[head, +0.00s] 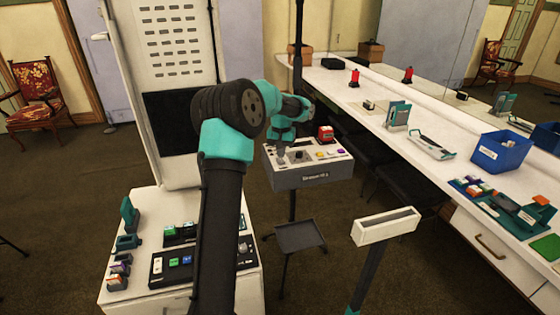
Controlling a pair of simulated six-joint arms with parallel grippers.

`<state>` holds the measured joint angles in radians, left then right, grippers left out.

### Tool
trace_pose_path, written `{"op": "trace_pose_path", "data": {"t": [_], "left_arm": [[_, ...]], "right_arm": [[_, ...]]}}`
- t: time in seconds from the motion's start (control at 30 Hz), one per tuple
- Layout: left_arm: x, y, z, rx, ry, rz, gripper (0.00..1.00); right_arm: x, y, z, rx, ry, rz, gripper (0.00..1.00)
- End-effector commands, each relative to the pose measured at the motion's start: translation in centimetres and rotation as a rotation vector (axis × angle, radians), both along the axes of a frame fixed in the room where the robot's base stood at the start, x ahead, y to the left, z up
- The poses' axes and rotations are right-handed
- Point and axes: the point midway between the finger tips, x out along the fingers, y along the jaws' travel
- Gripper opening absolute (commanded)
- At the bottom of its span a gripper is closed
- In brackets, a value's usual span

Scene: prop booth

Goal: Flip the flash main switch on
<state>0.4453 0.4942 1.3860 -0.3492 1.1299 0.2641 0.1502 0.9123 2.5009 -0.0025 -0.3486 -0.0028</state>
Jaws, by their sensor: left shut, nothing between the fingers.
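The grey flash unit (313,180) has a white control panel on top and sits on a dark stand in the middle of the head view. Its panel carries a dark knob, small coloured buttons and a red block (325,133) near the back. My left gripper (281,155) is at the panel's left part, pointing down, shut and empty. It looks very close to the panel; I cannot tell whether it touches. The main switch is too small to make out, and the gripper and arm hide part of the panel's left side. My right gripper is not in view.
A white cabinet (120,295) with black control panels stands at the lower left. A long white counter (450,190) on the right holds a blue bin (501,150) and tools. A white slotted holder (386,226) stands in front of the flash unit; a small dark tray (300,236) sits below.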

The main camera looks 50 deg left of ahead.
Motion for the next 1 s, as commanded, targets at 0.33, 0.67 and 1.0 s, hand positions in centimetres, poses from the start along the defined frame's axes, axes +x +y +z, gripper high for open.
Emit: {"op": "trace_pose_path", "data": {"t": [0.33,0.67,1.0], "left_arm": [[0.0,0.0,-0.11,0.0,0.0,0.0,0.0],[0.0,0.0,-0.51,-0.001,0.001,0.0,0.0],[0.0,0.0,-0.91,-0.001,0.001,0.0,0.0]], "right_arm": [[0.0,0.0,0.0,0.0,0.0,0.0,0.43],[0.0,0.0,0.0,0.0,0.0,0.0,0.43],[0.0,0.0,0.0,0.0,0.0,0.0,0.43]]}}
